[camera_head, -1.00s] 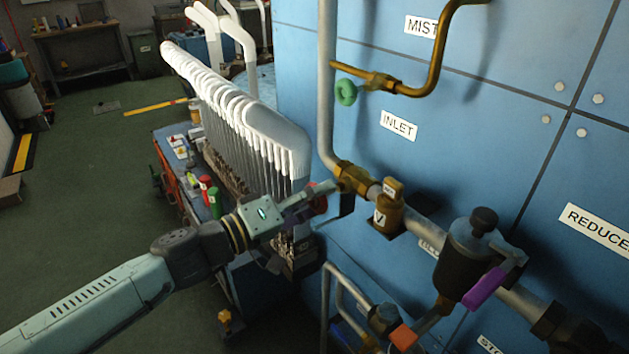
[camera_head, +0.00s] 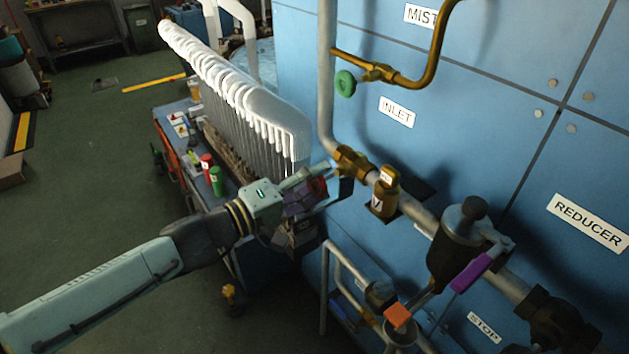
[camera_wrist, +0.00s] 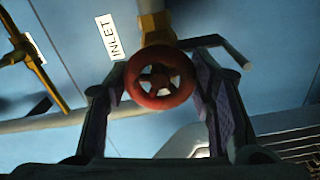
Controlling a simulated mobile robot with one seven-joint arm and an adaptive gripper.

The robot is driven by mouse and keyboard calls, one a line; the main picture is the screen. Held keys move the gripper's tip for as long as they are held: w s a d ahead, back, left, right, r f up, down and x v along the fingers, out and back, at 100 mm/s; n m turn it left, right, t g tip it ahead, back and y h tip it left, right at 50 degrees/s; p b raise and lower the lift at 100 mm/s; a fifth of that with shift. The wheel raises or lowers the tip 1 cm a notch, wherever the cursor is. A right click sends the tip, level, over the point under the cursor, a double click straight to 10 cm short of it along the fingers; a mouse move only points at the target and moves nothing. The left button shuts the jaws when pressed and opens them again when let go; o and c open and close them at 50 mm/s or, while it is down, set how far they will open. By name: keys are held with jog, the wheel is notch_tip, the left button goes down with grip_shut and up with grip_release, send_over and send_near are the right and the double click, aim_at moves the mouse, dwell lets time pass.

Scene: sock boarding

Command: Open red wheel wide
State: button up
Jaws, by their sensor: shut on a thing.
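The red wheel (camera_wrist: 160,78) is a small spoked handwheel in the middle of the wrist view, on a brass valve (camera_wrist: 156,24) on the inlet pipe.
A green wheel (camera_head: 345,83) sits on a brass pipe above. A brass fitting (camera_head: 384,192), a dark reducer (camera_head: 458,232) and a purple lever (camera_head: 472,272) lie along the pipe to the right. A rack of white socks (camera_head: 240,90) stands behind the gripper.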

jog(key=o, duration=1.2)
jog(key=shift+c, duration=0.2)
jog(key=shift+a, duration=0.1)
jog(key=v, duration=1.2)
